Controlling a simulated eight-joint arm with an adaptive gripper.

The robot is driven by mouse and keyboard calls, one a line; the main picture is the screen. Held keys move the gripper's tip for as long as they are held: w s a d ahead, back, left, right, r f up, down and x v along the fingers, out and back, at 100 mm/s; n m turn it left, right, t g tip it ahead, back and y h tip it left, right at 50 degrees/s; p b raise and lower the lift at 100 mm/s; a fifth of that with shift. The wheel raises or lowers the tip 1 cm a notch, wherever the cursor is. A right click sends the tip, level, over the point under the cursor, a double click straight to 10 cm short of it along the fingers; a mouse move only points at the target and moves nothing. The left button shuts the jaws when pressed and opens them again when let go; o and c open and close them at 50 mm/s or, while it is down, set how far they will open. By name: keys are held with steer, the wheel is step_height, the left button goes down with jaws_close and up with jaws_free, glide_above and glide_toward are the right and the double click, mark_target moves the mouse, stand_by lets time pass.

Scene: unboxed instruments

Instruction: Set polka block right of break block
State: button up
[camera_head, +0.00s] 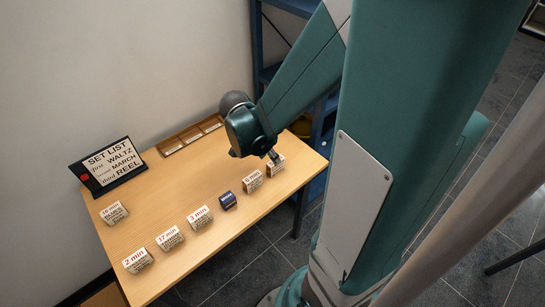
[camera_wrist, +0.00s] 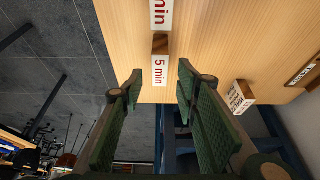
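A row of blocks stands along the table's front edge. A small dark blue block (camera_head: 227,201) stands mid-row; its lettering is too small to read, so I cannot confirm it as the break block. No label legibly says polka. White-faced blocks marked 2 min (camera_head: 137,261), 17 min (camera_head: 170,238) and 3 min (camera_head: 200,217) stand left of it; another white-faced block (camera_head: 252,182) stands to its right. My gripper (camera_head: 273,156) is over the row's right-end block (camera_head: 277,165). In the wrist view the open fingers (camera_wrist: 159,84) flank a block marked 5 min (camera_wrist: 160,70); contact is unclear.
A set list sign (camera_head: 107,166) reads waltz, march, reel. A lone white-faced block (camera_head: 114,213) is at the table's left. A slotted wooden rack (camera_head: 190,137) lies at the back. Another lettered block (camera_wrist: 240,97) is right of my fingers. Mid-table is clear.

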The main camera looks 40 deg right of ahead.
steer(key=shift+p+v, duration=0.55)
steer(key=shift+v, duration=1.75)
steer(key=shift+a, duration=0.1)
steer(key=s+a+r+n+t+y, duration=0.2)
steer(key=a+r+n+t, duration=0.1)
steer(key=a+r+n, duration=0.5)
steer(key=s+a+r+n+t+y, duration=0.2)
steer(key=a+r+n+t, duration=0.2)
steer(key=a+r+n, duration=0.4)
steer(key=a+n, duration=0.2)
steer(key=a, duration=0.1)
steer(key=shift+a, duration=0.3)
steer(key=shift+s, duration=0.1)
